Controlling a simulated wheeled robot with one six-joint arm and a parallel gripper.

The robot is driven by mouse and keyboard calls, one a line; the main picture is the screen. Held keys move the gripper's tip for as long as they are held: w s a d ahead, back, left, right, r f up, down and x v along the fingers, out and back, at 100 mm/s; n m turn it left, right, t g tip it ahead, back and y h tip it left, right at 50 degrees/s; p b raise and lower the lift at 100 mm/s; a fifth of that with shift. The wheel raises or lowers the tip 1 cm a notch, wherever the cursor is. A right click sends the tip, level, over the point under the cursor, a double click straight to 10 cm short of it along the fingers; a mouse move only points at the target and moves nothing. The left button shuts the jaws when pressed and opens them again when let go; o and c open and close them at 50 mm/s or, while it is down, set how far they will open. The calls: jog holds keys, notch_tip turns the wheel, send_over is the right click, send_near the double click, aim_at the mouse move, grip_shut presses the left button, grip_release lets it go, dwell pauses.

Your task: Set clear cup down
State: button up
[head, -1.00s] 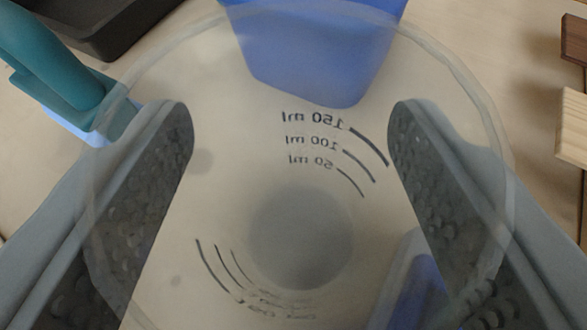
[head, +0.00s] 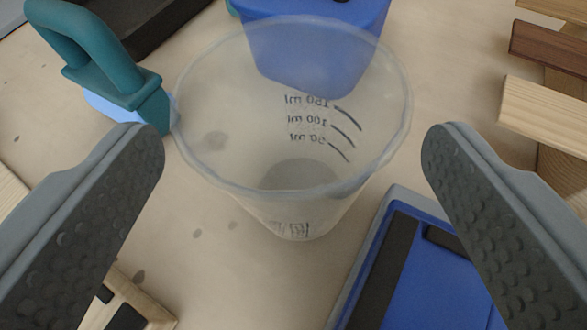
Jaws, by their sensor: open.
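The clear cup (head: 290,205) stands upright on the light table (head: 215,260) in the middle of the head view. It is see-through, with dark ml marks on its wall. My gripper (head: 293,150) is open, its two grey padded fingers wide apart at the left and right. The cup is ahead of the fingers, with a gap on both sides, and nothing is held.
A blue container (head: 315,45) stands just behind the cup. A teal-handled tool (head: 105,60) is at the left, near a dark tray (head: 140,25). A blue case (head: 420,270) lies close at lower right. Wooden pieces (head: 545,115) are at the right.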

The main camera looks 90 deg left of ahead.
jog(key=v, duration=0.8)
jog(key=s+d+r+m+t+h, duration=0.2)
jog(key=s+d+r+m+t, duration=0.2)
jog(key=d+r+t, duration=0.45)
jog(key=s+d+r+m+t+h, duration=0.2)
jog(key=s+d+r+m+t, duration=0.15)
jog(key=d+r+t, duration=0.5)
jog(key=s+d+f+m+h, duration=0.3)
jog(key=s+d+m+h, duration=0.1)
jog(key=s, duration=0.4)
jog(key=s+d+f+m+g+h, duration=0.1)
jog(key=s+d+f+m+h, duration=0.2)
jog(key=s, duration=0.6)
jog(key=d+m+h, duration=0.1)
jog(key=d+h, duration=0.1)
jog(key=d, duration=0.1)
jog(key=shift+s+g, duration=0.3)
